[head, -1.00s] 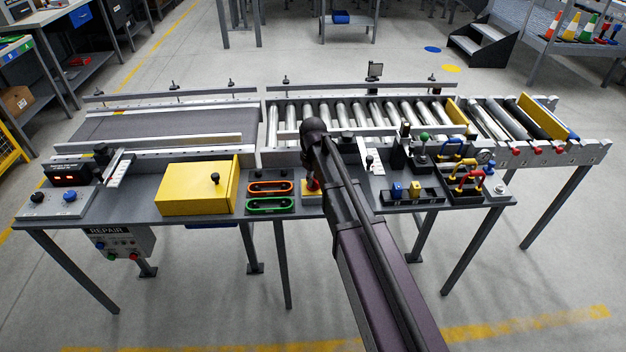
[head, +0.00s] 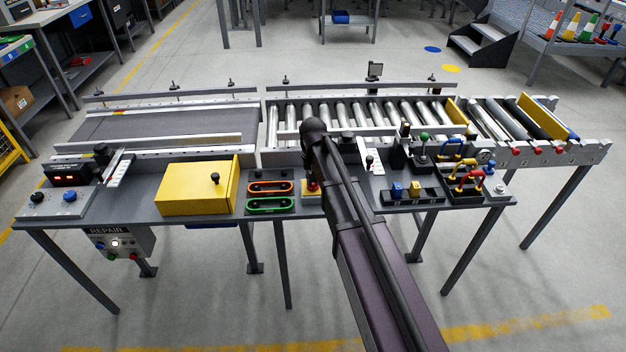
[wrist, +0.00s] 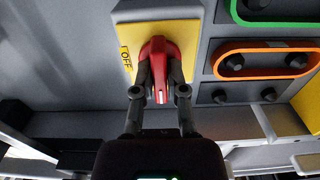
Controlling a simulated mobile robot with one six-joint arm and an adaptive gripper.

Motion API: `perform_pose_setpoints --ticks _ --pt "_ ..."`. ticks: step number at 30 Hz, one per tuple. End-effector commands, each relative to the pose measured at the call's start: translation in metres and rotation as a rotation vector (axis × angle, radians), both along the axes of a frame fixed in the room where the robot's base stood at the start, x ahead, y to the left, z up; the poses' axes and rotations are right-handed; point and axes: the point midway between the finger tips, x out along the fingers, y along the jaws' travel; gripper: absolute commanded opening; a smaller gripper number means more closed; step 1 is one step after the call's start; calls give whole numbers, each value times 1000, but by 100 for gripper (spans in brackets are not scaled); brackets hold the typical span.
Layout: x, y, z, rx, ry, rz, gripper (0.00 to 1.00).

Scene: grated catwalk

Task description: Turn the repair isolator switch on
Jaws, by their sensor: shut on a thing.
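The handle's white-marked end points toward the bottom of that picture, not at the label. My gripper (wrist: 159,78) is shut on the red handle, one finger on each side. In the head view the yellow plate (head: 308,195) sits on the bench, with the switch largely hidden by my arm. A grey "REPAIR" box (head: 132,240) hangs under the bench at left, with a white lamp (head: 115,243) glowing.
Orange (head: 270,188) and green (head: 271,205) oval handles lie left of the switch. A yellow box (head: 192,193) with a black knob stands farther left. Coloured padlocks (head: 468,180) stand to the right, and a roller conveyor (head: 350,113) runs behind.

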Motion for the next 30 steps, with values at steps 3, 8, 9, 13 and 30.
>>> perform_pose_setpoints --ticks 3,8,9,13,30 --pt "-2 0 0 0 3 -9 0" --pt "-2 0 0 0 3 -10 0" --pt "-2 0 0 0 3 -10 0" --pt "-2 0 0 0 4 -10 26" --pt "0 0 0 0 1 0 51"
